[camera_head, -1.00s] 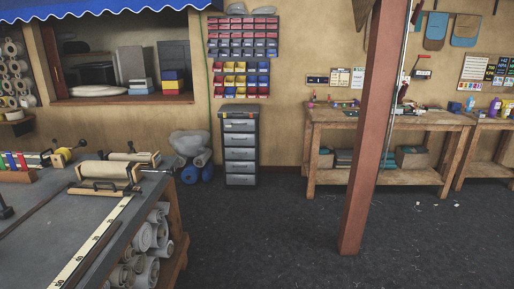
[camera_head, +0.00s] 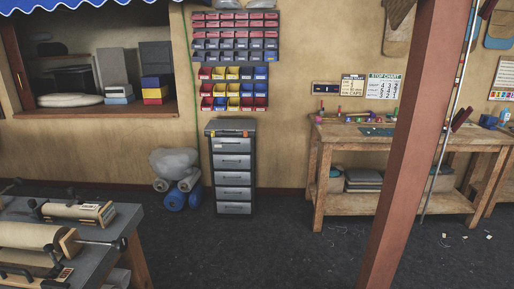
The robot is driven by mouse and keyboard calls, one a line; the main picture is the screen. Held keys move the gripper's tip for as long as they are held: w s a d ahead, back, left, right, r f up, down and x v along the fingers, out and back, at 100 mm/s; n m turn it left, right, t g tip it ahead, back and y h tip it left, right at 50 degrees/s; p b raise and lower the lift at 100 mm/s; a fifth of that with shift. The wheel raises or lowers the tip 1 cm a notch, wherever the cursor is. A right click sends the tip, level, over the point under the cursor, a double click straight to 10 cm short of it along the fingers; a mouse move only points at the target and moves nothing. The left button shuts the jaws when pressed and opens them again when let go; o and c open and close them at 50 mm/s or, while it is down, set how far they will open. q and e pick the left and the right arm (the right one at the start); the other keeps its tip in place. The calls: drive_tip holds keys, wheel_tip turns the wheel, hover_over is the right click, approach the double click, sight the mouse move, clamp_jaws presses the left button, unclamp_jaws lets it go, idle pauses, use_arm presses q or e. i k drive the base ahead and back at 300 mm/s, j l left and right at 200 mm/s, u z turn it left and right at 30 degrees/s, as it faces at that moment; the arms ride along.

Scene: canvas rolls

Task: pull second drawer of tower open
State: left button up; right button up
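The drawer tower (camera_head: 233,168) stands against the back wall, a narrow dark cabinet with several grey drawers stacked one above another. All its drawers look shut. The second drawer from the top (camera_head: 232,162) has a small dark handle. A few small coloured items lie on the tower's top. Neither of my grippers shows in the head view, and the tower is well ahead of me across the floor.
A grey workbench (camera_head: 120,217) with canvas rolls and clamps fills the lower left. A reddish post (camera_head: 405,150) stands at right, before a wooden table (camera_head: 335,138). Blue and grey rolls (camera_head: 174,198) lie left of the tower. The dark floor (camera_head: 270,255) before the tower is clear.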

sight(220, 161)
drive_tip(key=i+j, duration=0.1)
drive_tip(key=i, duration=1.55)
drive_tip(key=i+j+z, duration=0.15)
drive_tip(key=i+z, duration=0.2)
drive_tip(key=i, duration=0.2)
drive_tip(key=i+j+z, duration=0.35)
drive_tip(key=i, duration=0.2)
drive_tip(key=i+j+z, duration=0.35)
drive_tip(key=i, duration=0.15)
